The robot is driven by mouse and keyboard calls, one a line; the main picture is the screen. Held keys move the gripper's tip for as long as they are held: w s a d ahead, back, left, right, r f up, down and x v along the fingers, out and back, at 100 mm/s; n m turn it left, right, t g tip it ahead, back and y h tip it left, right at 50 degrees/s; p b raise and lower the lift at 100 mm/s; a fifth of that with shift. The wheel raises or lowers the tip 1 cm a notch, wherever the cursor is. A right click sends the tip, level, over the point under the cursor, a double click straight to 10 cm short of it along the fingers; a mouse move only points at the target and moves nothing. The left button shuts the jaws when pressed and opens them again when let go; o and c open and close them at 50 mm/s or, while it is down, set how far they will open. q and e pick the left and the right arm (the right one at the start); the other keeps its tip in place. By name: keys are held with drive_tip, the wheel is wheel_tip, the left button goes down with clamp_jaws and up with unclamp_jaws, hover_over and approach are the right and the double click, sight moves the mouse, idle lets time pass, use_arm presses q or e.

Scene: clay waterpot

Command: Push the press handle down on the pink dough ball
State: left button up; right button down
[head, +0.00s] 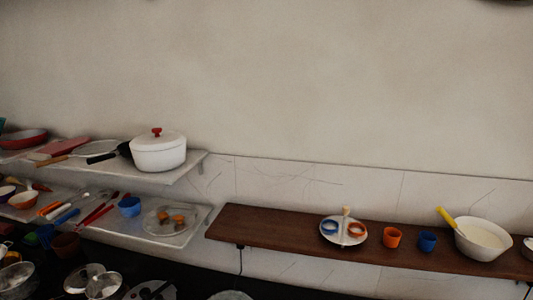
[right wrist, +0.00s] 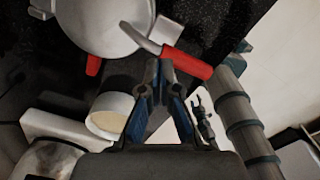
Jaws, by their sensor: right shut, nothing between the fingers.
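In the right wrist view, my right gripper (right wrist: 159,68) is shut and empty, its two dark fingertips with blue pads close together. Its tips are close to a red handle (right wrist: 187,62) on a pale metal arm (right wrist: 141,38), which looks like the press handle. I cannot tell whether the tips touch it. The arm lies beside a round grey-white body (right wrist: 100,22) with a small red part (right wrist: 93,65) at its lower edge. I see no pink dough ball in either view. My left gripper is in neither view.
In the right wrist view, a cream-topped round piece (right wrist: 109,115) is left of the fingers, and a ribbed grey-green cylinder (right wrist: 240,110) is to the right. In the head view, a white pot (head: 158,153) stands on the upper shelf and a bowl (head: 481,239) on the brown shelf (head: 285,236).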

drive_tip(key=shift+r, duration=0.1)
idle(0.3)
wheel_tip(320, 180, up, 7)
drive_tip(key=p, duration=0.5)
drive_tip(key=shift+a, duration=0.1)
